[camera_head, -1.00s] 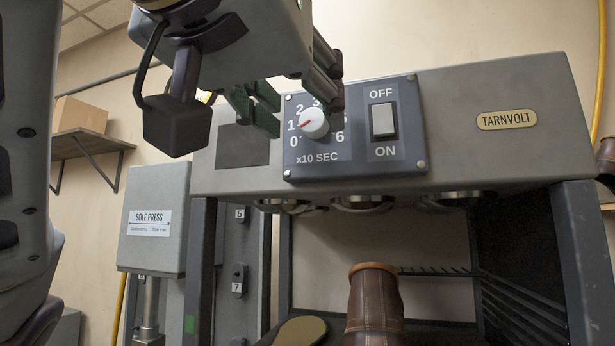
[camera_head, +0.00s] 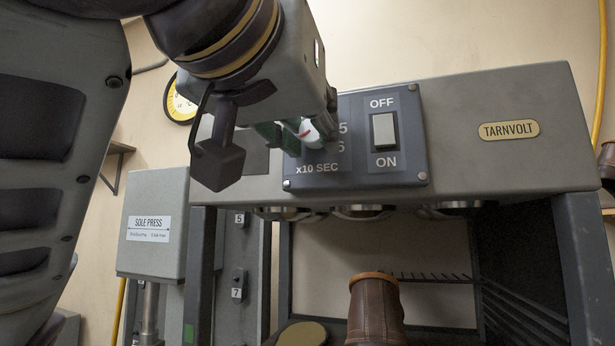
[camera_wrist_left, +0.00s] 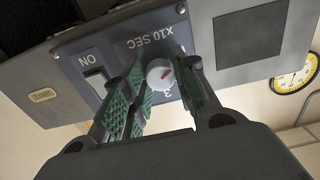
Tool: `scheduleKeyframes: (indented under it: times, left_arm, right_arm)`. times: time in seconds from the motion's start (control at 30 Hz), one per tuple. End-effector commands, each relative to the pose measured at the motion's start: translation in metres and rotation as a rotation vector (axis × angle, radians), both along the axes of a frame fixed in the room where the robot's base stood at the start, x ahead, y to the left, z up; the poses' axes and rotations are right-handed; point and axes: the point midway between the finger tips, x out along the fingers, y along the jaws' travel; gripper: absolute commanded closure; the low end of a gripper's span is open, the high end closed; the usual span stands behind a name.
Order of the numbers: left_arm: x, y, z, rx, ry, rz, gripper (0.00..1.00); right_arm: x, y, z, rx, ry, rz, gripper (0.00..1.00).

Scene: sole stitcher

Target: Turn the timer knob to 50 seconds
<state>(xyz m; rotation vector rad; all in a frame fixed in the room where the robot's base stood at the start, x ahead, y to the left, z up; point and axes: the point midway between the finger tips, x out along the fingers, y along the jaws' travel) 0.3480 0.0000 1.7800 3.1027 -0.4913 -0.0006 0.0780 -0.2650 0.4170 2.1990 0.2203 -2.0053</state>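The timer knob (camera_head: 309,133), white with a red mark, sits on the dark blue timer panel (camera_head: 355,172) with a dial numbered in tens of seconds. My left gripper (camera_head: 302,130) is at the knob and hides most of the dial; 5 and 6 show at its right. In the left wrist view the knob (camera_wrist_left: 160,74) is between the two green-padded fingers of my open left gripper (camera_wrist_left: 163,86), with gaps visible beside it. The panel is upside down there, and the red mark points to the upper right, roughly towards the low numbers. My right gripper is out of view.
An OFF/ON rocker switch (camera_head: 384,131) is right of the knob on the same panel. The grey machine housing (camera_head: 470,160) carries a TARNVOLT plate. A brown boot (camera_head: 375,310) stands below. The sole press (camera_head: 155,215) is at left.

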Motion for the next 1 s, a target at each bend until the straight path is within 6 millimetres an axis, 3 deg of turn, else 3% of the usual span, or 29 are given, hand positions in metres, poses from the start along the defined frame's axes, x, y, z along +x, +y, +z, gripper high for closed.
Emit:
scheduleKeyframes:
  times: [0.1, 0.57, 1.0]
  left_arm:
    - [0.0, 0.0, 0.0, 0.0, 0.0, 0.0, 0.95]
    - [0.0, 0.0, -0.001, 0.063, -0.02, -0.001, 0.96]
    - [0.0, 0.0, -0.001, 0.307, -0.101, 0.0, 0.96]
  right_arm:
    - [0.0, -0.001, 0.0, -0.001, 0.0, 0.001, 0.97]
    - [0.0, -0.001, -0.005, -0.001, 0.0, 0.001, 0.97]
    - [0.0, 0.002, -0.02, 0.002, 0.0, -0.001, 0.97]
